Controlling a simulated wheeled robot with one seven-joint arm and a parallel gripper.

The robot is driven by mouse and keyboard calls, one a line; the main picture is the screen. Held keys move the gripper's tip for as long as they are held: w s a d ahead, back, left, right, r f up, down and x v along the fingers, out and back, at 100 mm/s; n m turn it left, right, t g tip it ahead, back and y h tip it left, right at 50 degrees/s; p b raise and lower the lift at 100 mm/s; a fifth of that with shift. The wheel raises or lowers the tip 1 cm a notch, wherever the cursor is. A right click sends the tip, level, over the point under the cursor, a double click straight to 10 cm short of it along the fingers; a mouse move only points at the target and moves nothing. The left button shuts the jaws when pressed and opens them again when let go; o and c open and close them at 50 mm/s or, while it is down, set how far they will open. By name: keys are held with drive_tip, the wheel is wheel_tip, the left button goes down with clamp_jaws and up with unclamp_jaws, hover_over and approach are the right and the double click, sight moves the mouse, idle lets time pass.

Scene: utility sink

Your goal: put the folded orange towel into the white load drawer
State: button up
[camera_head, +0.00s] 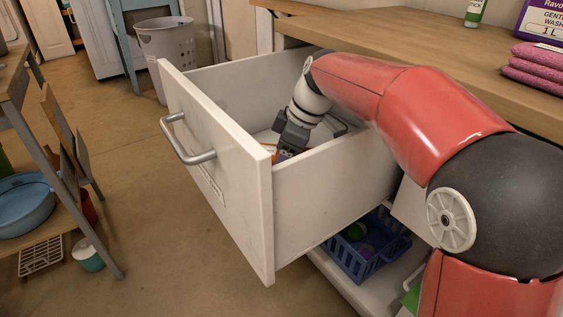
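The white load drawer (217,190) is pulled well out from under the wooden counter, and its inside is open from above. My red arm reaches over the drawer's right side wall. My gripper (285,152) is down inside the drawer, close behind the front panel. A small bit of orange (269,149), likely the folded orange towel, shows beside the gripper at the front panel's inner side. The front panel and the gripper hide most of it. The fingertips are hidden, so I cannot tell whether they hold it.
The drawer handle (187,148) juts out to the left. Folded pink towels (535,68) and bottles stand on the counter (400,42). A blue basket (365,248) sits on the shelf below. A grey laundry basket (167,52) stands behind.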

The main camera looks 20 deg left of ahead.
drive_tip(key=shift+f, duration=0.45)
drive_tip(key=shift+f, duration=0.2)
drive_tip(key=o, duration=1)
drive_tip(key=shift+r, duration=0.1)
drive_tip(key=p+v, duration=0.2)
drive_tip(key=v, duration=1)
drive_tip(key=shift+r, duration=0.15)
